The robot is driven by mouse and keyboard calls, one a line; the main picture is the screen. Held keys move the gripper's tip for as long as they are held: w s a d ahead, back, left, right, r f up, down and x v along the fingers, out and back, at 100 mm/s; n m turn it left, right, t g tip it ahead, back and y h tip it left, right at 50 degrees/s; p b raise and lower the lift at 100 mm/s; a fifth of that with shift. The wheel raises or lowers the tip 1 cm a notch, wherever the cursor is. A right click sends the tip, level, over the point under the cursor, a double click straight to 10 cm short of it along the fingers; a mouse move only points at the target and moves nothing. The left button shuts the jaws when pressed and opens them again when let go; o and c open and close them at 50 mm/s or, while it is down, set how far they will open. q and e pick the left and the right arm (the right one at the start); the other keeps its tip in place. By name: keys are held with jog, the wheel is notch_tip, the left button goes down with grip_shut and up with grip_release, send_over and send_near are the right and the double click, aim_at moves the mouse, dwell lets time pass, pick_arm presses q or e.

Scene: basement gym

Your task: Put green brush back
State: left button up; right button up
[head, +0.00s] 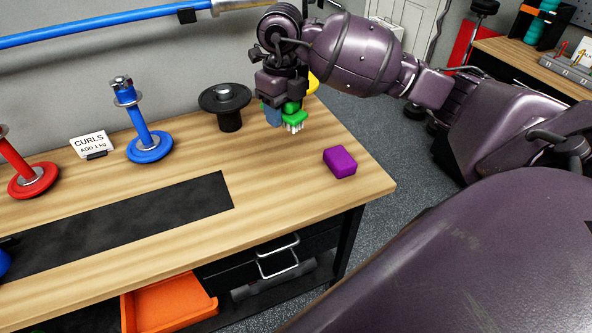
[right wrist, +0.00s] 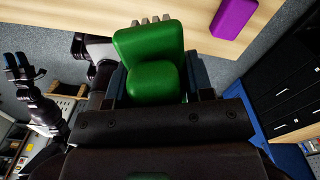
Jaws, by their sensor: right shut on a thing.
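A green brush (head: 294,108) with pale bristles is in my right gripper (head: 284,113). The bristles point down, above the back right part of the wooden bench (head: 270,170). My right gripper is shut on the brush's green body. In the right wrist view the brush (right wrist: 150,65) sits between the two blue-grey fingers, and its bristles show at the far end. My left gripper (right wrist: 22,68) shows small at the left of the right wrist view, away from the brush; its opening is too small to judge.
A purple block (head: 340,161) lies near the bench's right edge. A black round disc on a short post (head: 226,100) stands left of my right gripper. Blue (head: 148,146) and red (head: 33,180) weight posts stand further left. Something yellow (head: 313,83) shows behind the gripper.

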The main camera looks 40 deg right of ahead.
send_over(285, 185)
notch_tip(285, 185, down, 15)
jog(key=shift+r, duration=0.2)
jog(key=shift+f, duration=0.7)
notch_tip(285, 185, down, 4)
jog(key=shift+r, duration=0.15)
jog(key=o, duration=0.9)
